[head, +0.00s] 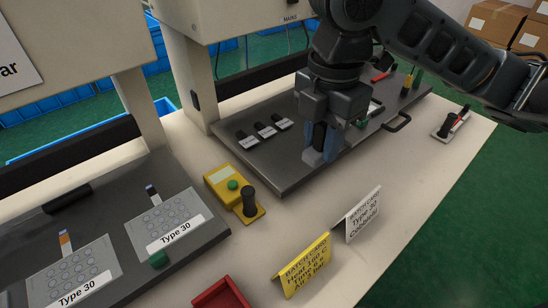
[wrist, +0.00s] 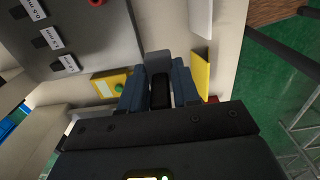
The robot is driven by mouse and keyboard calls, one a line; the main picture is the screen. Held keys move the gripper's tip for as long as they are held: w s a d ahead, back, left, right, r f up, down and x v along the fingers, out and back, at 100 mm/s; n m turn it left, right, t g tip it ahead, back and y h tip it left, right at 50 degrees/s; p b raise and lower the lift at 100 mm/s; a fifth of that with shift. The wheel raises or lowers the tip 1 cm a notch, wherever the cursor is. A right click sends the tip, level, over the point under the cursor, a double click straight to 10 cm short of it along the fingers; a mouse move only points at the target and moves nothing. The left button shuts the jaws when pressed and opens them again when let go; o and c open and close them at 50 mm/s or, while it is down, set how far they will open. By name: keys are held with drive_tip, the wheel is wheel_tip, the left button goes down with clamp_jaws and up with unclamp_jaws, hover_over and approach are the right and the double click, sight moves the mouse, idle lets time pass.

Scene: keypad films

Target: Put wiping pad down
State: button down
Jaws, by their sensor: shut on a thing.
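My gripper (head: 321,152) is shut on the wiping pad, with a blue-grey finger on each side. In the wrist view the pad's black handle (wrist: 160,92) lies between the fingers (wrist: 159,88), with a grey block-like end (wrist: 158,62) beyond it. In the head view only a dark part of the handle (head: 320,136) shows between the fingers; the pad's underside is hidden. The gripper appears over the front edge of the dark right-hand plate (head: 283,180). I cannot tell whether the pad touches anything.
A yellow box (head: 222,178) with a green button and an upright black handle (head: 249,200) stands left of the gripper. White (head: 363,213) and yellow (head: 305,264) cards stand in front. A red tray (head: 225,292) is at the bottom. Bare pale table lies between plate and cards.

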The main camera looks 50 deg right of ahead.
hover_over(275, 165)
wheel_tip(275, 165, down, 6)
drive_tip(key=shift+f+p, duration=0.25)
drive_tip(key=shift+p, duration=0.15)
drive_tip(key=shift+f+p, duration=0.4)
drive_tip(key=shift+f, duration=1.45)
drive_tip(key=shift+f, duration=0.1)
drive_tip(key=c, duration=0.8)
unclamp_jaws()
drive_tip(key=r, duration=0.5)
drive_tip(key=r+b, duration=0.1)
drive_tip(key=r, duration=0.1)
drive_tip(key=shift+a+r, duration=0.25)
drive_tip(key=shift+r, duration=0.1)
drive_tip(key=shift+s, duration=0.1)
